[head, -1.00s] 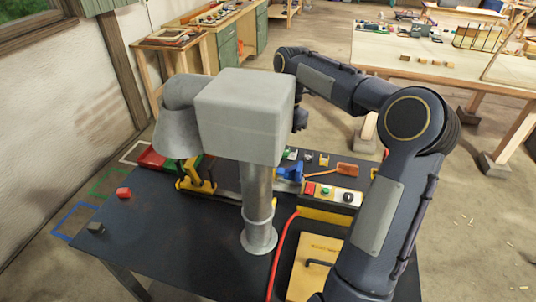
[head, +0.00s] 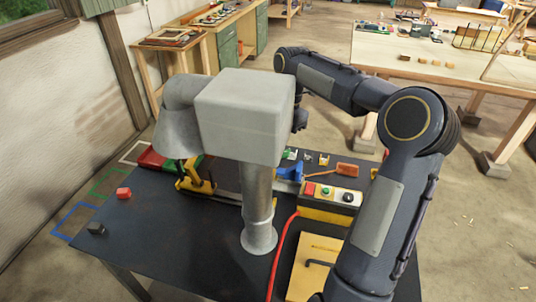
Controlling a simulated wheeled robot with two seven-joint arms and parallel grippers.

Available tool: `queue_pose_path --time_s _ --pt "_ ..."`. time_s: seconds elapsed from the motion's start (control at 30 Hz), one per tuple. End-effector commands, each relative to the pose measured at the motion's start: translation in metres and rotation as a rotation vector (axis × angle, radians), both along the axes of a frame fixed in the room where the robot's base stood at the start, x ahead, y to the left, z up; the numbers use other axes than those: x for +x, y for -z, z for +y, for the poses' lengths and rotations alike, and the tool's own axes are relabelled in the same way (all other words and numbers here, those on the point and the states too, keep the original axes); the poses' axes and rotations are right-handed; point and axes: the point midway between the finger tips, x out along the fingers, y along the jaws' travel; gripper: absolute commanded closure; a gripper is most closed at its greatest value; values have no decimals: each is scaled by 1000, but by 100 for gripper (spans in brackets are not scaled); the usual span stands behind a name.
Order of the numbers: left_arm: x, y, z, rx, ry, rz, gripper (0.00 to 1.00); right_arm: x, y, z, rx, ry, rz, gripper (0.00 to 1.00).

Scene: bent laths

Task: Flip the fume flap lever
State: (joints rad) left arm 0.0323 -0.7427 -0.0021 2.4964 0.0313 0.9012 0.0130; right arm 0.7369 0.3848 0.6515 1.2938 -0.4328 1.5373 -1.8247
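A grey fume hood with a box-shaped head (head: 245,115) and a rounded inlet on its left stands on a round post (head: 257,205) on the dark table. I cannot pick out a flap lever on it; its far side is hidden. My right arm reaches in from the right and bends over behind the hood. Its end (head: 300,118) points down just right of the hood head and is partly hidden by it, so I cannot see whether the fingers are open. My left gripper is not in view.
A control box (head: 328,200) with red, green and black controls stands right of the post. A red hose (head: 281,255) and wooden board (head: 308,278) lie nearer. The table's left front (head: 170,245) is clear.

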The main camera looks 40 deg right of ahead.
Motion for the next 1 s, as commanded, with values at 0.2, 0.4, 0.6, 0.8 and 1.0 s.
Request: queue_pose_path --time_s 0.2,0.4,0.6,0.8,1.0 --pt "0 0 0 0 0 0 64 0 0 0 0 0 0 100" --pt "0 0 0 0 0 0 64 0 0 0 0 0 0 100" --pt "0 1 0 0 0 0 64 0 2 0 0 0 0 100" --pt "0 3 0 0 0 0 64 0 5 0 0 0 0 100" --pt "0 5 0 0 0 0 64 0 8 0 0 0 1 100"
